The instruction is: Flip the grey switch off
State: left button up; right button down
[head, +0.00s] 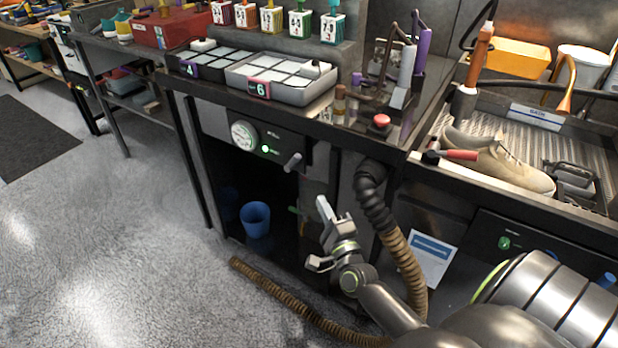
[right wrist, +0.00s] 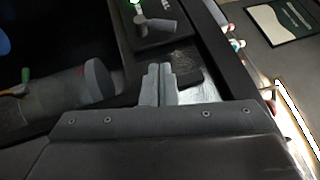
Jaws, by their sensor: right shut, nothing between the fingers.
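The grey switch (head: 293,162) is a lever that sticks out from a dark panel under the bench top. It also shows near the top of the right wrist view (right wrist: 154,27). A lit green lamp (head: 265,148) and a round white gauge (head: 243,135) sit to its left on the same panel. My right gripper (head: 322,204) is below and to the right of the switch, apart from it. In the right wrist view its two fingers (right wrist: 158,71) are together and empty. My left gripper is not in view.
A ribbed hose (head: 398,250) hangs just right of my right gripper and runs along the floor. A blue bin (head: 255,219) stands in the open space under the bench. A red button (head: 381,121) and grey trays (head: 287,95) are on the bench top.

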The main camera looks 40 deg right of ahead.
aim_at(295, 160)
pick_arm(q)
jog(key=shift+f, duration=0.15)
pick_arm(e)
notch_tip(295, 160, up, 2)
jog(key=shift+r+m+t, duration=0.1)
jog(key=shift+m+t, duration=0.3)
jog(key=shift+m, duration=0.2)
pick_arm(q)
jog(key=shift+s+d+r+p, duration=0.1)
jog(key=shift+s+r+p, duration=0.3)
jog(key=shift+p, duration=0.35)
pick_arm(e)
jog(key=x, duration=1)
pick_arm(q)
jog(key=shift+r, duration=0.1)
pick_arm(e)
jog(key=shift+d, duration=0.15)
